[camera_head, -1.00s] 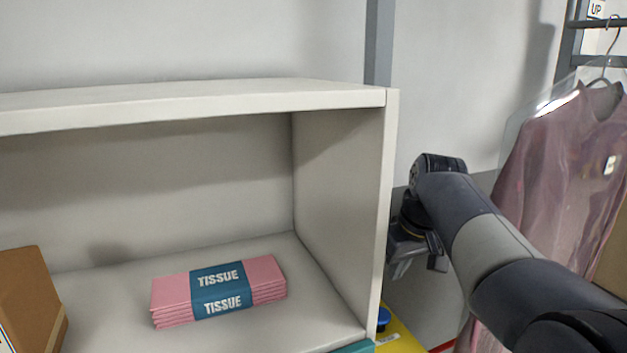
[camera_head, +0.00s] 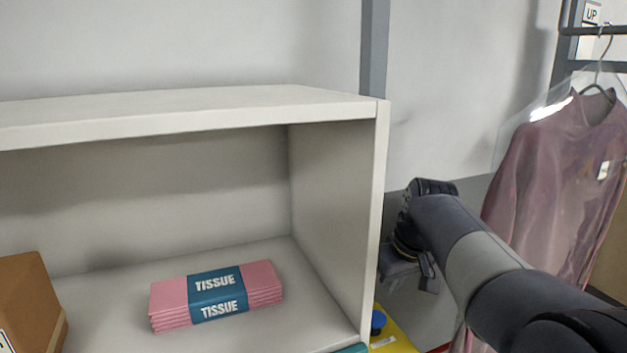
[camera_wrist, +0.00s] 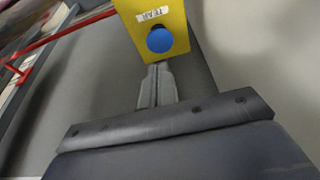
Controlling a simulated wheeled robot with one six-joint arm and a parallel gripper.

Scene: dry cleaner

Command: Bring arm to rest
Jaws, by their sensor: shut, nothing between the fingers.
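My gripper (camera_head: 426,275) hangs at the end of my arm, just right of the shelf's right side wall in the head view. In the wrist view its two fingers (camera_wrist: 158,72) are together with nothing between them. My arm reaches in from the lower right and bends down at the wrist. The gripper is outside the shelf and touches nothing that I can see.
A white shelf (camera_head: 381,200) holds a pink tissue pack (camera_head: 262,283) and a brown box (camera_head: 25,290). A yellow object (camera_wrist: 178,18) with a blue knob (camera_wrist: 160,39) lies beyond my fingertips. A bagged mauve garment (camera_head: 550,180) hangs at the right.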

